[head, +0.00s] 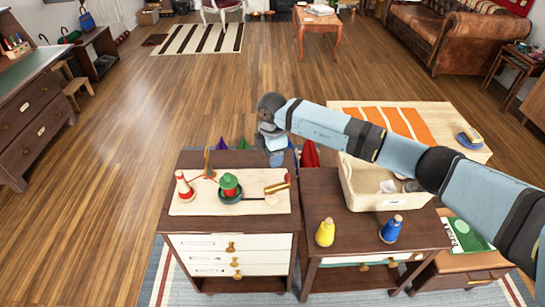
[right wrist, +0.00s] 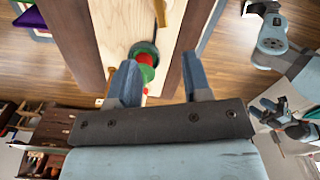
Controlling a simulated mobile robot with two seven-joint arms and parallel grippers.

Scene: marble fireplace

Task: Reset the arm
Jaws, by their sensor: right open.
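My right arm comes in from the right in the head view and reaches across to the left. Its right gripper (head: 275,157) hangs at the back edge of the left cabinet, near its right corner. In the right wrist view the right gripper (right wrist: 160,78) has its two fingers well apart with nothing held between them. Beyond the fingers are the pale board (right wrist: 117,22) and a green and red object (right wrist: 147,64).
On the right cabinet are a cream bin (head: 380,204), a yellow bottle (head: 325,233) and a blue bottle (head: 391,230).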

